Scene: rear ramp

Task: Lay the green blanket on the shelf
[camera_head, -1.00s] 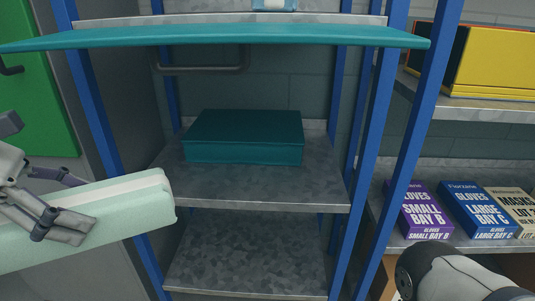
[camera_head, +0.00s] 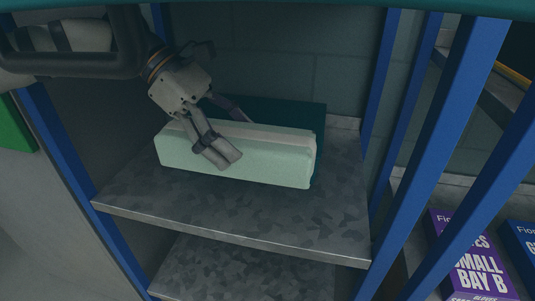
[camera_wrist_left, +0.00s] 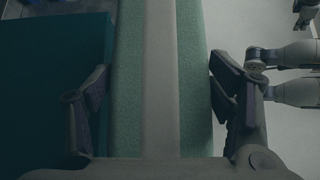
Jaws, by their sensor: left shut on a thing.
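The green blanket (camera_head: 255,161) is a pale mint folded block with a pale band along its top. It is over the middle shelf (camera_head: 300,228), in front of a dark teal box (camera_head: 308,115). I cannot tell whether its underside touches the shelf. My left gripper (camera_head: 230,138) reaches in from the upper left and is shut on the blanket, one finger on its front face and one behind. In the left wrist view the blanket (camera_wrist_left: 128,85) runs between both fingers, with the teal box (camera_wrist_left: 50,80) to the left.
Blue uprights (camera_head: 432,165) stand to the right of the shelf. A lower shelf (camera_head: 235,275) lies beneath, its visible part bare. A purple glove box (camera_head: 466,262) sits on the rack at the right. A teal edge (camera_head: 300,7) crosses the top.

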